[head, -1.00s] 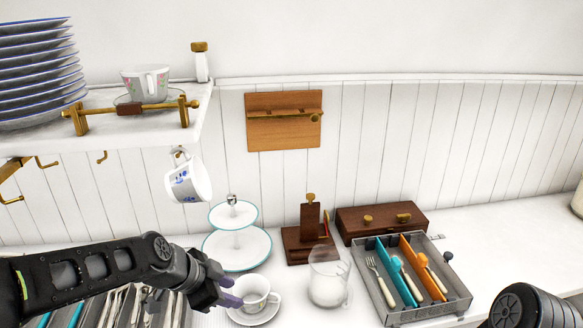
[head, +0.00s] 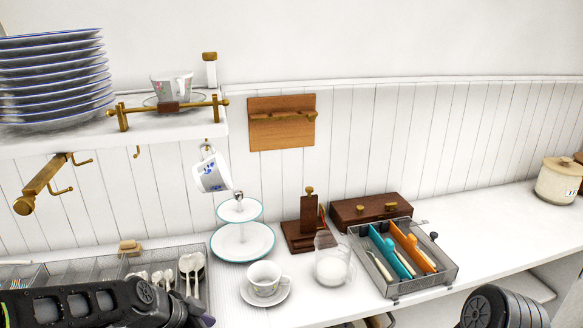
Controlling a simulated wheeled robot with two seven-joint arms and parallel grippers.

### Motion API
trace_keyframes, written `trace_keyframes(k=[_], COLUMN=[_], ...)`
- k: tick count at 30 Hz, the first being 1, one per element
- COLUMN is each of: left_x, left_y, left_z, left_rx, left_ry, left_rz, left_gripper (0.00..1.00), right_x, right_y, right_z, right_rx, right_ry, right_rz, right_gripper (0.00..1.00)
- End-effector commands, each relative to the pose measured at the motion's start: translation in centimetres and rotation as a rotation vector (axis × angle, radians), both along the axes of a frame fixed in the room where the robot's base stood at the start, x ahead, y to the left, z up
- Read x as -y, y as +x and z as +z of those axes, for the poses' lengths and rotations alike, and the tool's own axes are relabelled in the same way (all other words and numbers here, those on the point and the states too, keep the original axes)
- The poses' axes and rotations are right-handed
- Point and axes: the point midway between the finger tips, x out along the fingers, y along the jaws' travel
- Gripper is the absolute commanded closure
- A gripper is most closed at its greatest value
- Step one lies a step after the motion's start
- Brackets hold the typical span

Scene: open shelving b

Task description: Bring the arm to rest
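My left arm comes in along the bottom left edge. Its gripper (head: 203,316) is at the bottom of the view, to the left of and apart from a white cup (head: 266,280) on a saucer (head: 247,294). Only a small part of the fingers shows, with a purple tint, so I cannot tell whether they are open or shut. Nothing is seen held in them. A dark rounded part of my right arm shows at the bottom right; its gripper is out of view.
A cutlery tray (head: 220,262) lies beside my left arm. A two-tier stand (head: 262,243), a clear glass vessel (head: 331,262) and a grey mesh tray (head: 405,289) stand on the counter. A shelf (head: 60,142) with stacked plates overhangs the left. The counter's right side is largely clear.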

Motion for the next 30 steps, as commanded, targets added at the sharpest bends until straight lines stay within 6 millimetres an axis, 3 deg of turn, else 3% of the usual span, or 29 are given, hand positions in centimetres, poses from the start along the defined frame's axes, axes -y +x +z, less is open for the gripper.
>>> trace_keyframes(k=[7,11,14,19,21,24,30], left_x=[2.5,4.4,6.3,9.1,9.5,9.8,9.8], left_y=[-2.0,-4.4,-7.8,-16.2,-19.2,-21.9,-23.3], left_z=[-7.4,-12.5,-17.4,-25.3,-27.3,-28.8,-29.6], left_rx=[-0.156,-0.273,-0.391,-0.606,-0.666,-0.714,-0.737], left_ry=[-0.105,-0.162,-0.202,-0.231,-0.23,-0.225,-0.225], left_rz=[0.164,0.285,0.41,0.66,0.743,0.824,0.873], left_gripper=[0.63,0.63,0.63,0.63,0.63,0.63,0.63], right_x=[-0.1,-0.1,-0.1,-0.1,-0.1,-0.1,-0.1], right_y=[-0.1,-0.1,-0.1,-0.1,-0.1,-0.1,-0.1], right_z=[0.0,0.0,0.0,0.0,0.1,0.1,0.0], right_rx=[-0.001,-0.001,-0.001,-0.001,-0.001,-0.001,-0.001], right_ry=[0.001,0.001,0.001,0.001,0.001,0.001,0.001], right_rz=[0.002,0.002,0.002,0.002,0.002,0.002,0.002], right_gripper=[0.64,0.64,0.64,0.64,0.64,0.64,0.64])
